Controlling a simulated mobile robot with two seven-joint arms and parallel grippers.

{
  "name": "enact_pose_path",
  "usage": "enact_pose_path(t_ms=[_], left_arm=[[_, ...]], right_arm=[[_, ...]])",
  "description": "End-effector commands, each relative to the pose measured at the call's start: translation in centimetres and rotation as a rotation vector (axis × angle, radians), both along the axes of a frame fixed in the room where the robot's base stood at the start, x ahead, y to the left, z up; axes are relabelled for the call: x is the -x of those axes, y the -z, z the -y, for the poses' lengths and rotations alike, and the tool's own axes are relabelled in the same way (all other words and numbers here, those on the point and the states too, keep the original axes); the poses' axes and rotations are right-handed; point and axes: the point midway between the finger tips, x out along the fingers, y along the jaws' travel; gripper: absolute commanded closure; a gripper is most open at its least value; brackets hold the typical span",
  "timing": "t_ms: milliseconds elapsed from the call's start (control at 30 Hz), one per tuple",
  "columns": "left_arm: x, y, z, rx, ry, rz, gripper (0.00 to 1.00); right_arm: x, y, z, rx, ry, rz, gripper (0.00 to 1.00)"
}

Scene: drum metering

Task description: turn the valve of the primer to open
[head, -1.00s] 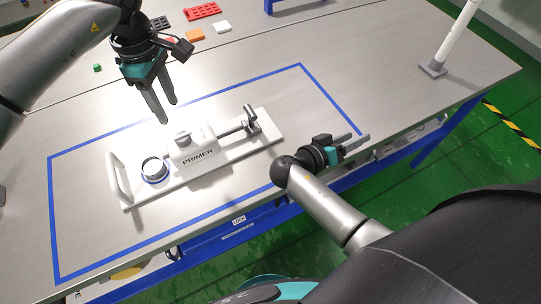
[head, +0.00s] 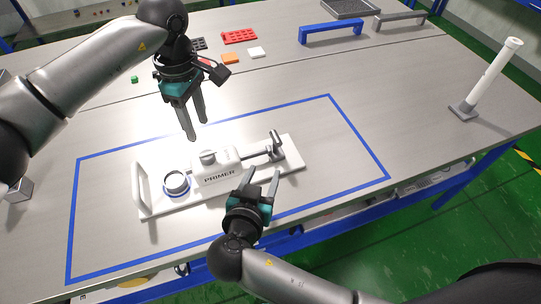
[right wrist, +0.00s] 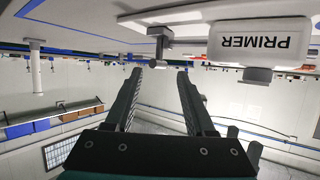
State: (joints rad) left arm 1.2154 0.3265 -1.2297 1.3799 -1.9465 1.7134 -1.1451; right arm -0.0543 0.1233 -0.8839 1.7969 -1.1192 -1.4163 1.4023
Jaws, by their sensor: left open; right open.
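The primer (head: 214,172) is a white labelled body on a white board, inside the blue taped rectangle. A pipe runs from its right side to the valve (head: 276,148), which has a grey upright handle. The valve also shows upside down in the right wrist view (right wrist: 158,36), beside the primer body (right wrist: 258,45). My right gripper (head: 262,172) is open and empty at the board's front edge, its fingers pointing toward the valve but apart from it. My left gripper (head: 197,130) is open and empty, above and behind the primer body.
A round cup (head: 176,183) sits on the board's left part, near a white handle (head: 141,186). A white post (head: 490,75) stands at the right. A blue bracket (head: 333,31) and a red tray (head: 239,36) lie at the back. The table right of the board is clear.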

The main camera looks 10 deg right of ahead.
Motion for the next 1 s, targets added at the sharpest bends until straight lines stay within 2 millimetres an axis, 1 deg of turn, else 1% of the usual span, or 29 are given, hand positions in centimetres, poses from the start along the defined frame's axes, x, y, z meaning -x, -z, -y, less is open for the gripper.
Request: enact_pose_path(t_ms=[33, 200, 400, 500, 700, 1000], left_arm=[[0.0, 0.0, 0.0, 0.000, 0.000, 0.000, 0.50], [0.0, 0.0, 0.0, 0.000, 0.000, 0.000, 0.50], [0.0, 0.0, 0.0, 0.000, 0.000, 0.000, 0.50], [0.0, 0.0, 0.0, 0.000, 0.000, 0.000, 0.50], [0.0, 0.0, 0.0, 0.000, 0.000, 0.000, 0.50], [0.0, 0.0, 0.0, 0.000, 0.000, 0.000, 0.50]], right_arm=[[-1.0, 0.3, 0.5, 0.005, 0.001, 0.003, 0.45], [-3.9, 1.6, 2.1, 0.006, 0.002, 0.003, 0.45], [-7.0, 3.1, 3.6, 0.006, 0.001, 0.000, 0.45], [-8.1, 3.7, 4.2, 0.003, 0.002, 0.000, 0.45], [-9.5, 4.4, 4.9, 0.002, 0.001, -0.001, 0.45], [-9.8, 4.6, 5.1, 0.001, 0.001, -0.001, 0.45]])
